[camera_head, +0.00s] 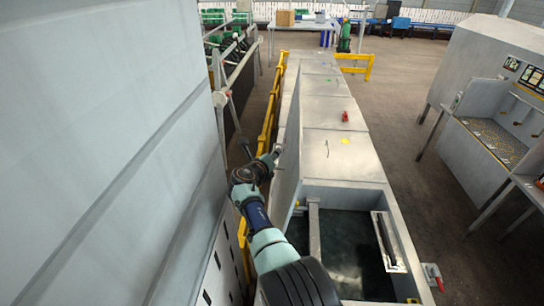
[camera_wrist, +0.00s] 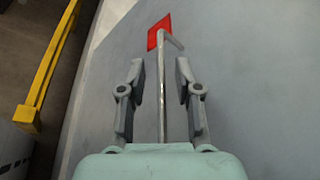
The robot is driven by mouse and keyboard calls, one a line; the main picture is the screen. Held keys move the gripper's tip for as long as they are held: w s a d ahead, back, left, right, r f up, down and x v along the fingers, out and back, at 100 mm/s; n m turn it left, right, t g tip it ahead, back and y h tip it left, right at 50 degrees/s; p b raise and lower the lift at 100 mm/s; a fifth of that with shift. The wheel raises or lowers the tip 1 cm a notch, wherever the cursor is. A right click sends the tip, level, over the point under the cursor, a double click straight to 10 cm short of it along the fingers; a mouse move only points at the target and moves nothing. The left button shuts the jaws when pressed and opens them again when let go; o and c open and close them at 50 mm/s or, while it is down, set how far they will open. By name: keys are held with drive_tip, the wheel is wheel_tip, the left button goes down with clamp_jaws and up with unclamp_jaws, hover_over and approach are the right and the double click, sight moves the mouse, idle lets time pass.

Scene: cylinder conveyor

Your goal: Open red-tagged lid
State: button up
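A grey lid (camera_head: 287,165) stands raised, near upright, at the left edge of an open compartment (camera_head: 312,240) in the head view. In the wrist view, a red tag (camera_wrist: 158,31) sits on a grey lid surface (camera_wrist: 240,70), by the far end of a thin metal handle (camera_wrist: 162,90). My gripper (camera_wrist: 161,75) is open, with its two fingers on either side of the handle and gaps visible on both sides. In the head view my gripper (camera_head: 275,155) is at the left side of the raised lid; its fingertips are too small to make out.
Closed lids continue behind, with a yellow tag (camera_head: 345,141), a red item (camera_head: 345,116) and a green tag (camera_head: 327,78). A yellow rail (camera_head: 268,125) runs along the left. A grey wall (camera_head: 100,150) is close left of my arm.

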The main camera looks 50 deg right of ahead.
drive_tip(key=shift+a, duration=0.1)
drive_tip(key=v, duration=1.2)
drive_tip(key=shift+c, duration=0.3)
